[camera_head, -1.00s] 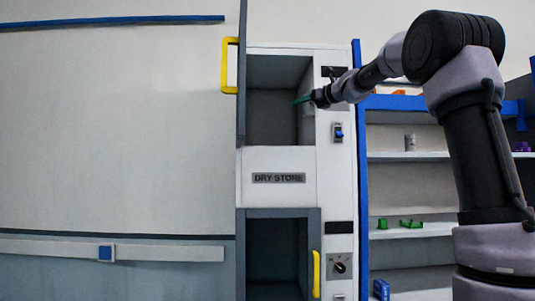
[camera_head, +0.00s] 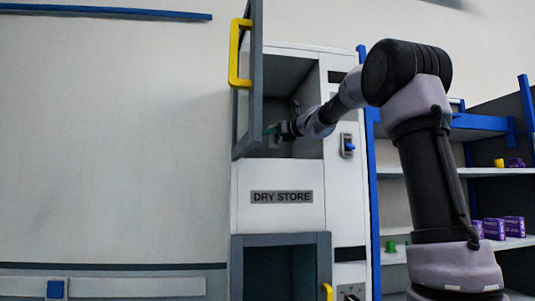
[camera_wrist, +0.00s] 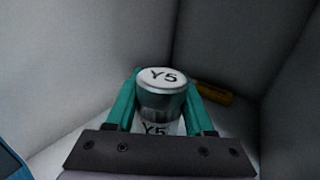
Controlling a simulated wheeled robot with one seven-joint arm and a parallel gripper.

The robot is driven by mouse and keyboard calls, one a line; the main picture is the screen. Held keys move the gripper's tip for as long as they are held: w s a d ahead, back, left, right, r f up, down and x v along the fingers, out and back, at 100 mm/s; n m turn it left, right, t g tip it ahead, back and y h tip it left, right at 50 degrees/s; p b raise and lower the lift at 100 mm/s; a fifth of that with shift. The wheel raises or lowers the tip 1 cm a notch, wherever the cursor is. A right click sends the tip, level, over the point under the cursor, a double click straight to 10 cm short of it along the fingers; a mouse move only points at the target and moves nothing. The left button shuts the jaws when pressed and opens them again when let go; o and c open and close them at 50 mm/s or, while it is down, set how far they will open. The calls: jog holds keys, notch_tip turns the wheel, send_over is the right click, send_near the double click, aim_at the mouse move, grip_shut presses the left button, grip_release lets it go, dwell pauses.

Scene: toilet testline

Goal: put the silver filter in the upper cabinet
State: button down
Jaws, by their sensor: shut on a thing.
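The silver filter (camera_wrist: 162,95) is a short metal cylinder with a white top marked Y5. In the wrist view it stands between the teal fingers of my gripper (camera_wrist: 162,112), which is shut on it. In the head view my gripper (camera_head: 272,130) is at the open front of the upper cabinet (camera_head: 290,68), low and beside the door; the filter cannot be made out there. The cabinet door (camera_head: 255,90), with a yellow handle (camera_head: 237,55), stands open on the left. Grey walls surround the filter in the wrist view; the filter's base is partly hidden.
An orange cylinder (camera_wrist: 214,93) lies behind the filter near the back corner. Below the DRY STORE panel (camera_head: 282,197) is a lower compartment (camera_head: 268,275). Shelves with purple boxes (camera_head: 495,228) stand at the right, behind my arm. A switch (camera_head: 348,146) is on the cabinet's right panel.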

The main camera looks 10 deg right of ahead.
aim_at(270, 147)
jog(key=shift+f, duration=2.65)
jog(key=shift+c, duration=1.4)
grip_release()
jog(key=shift+f, duration=0.1)
jog(key=shift+s+d, duration=0.2)
jog(key=shift+s, duration=0.05)
jog(key=v, duration=1.1)
jog(key=shift+s+d, duration=0.1)
jog(key=shift+s, duration=0.1)
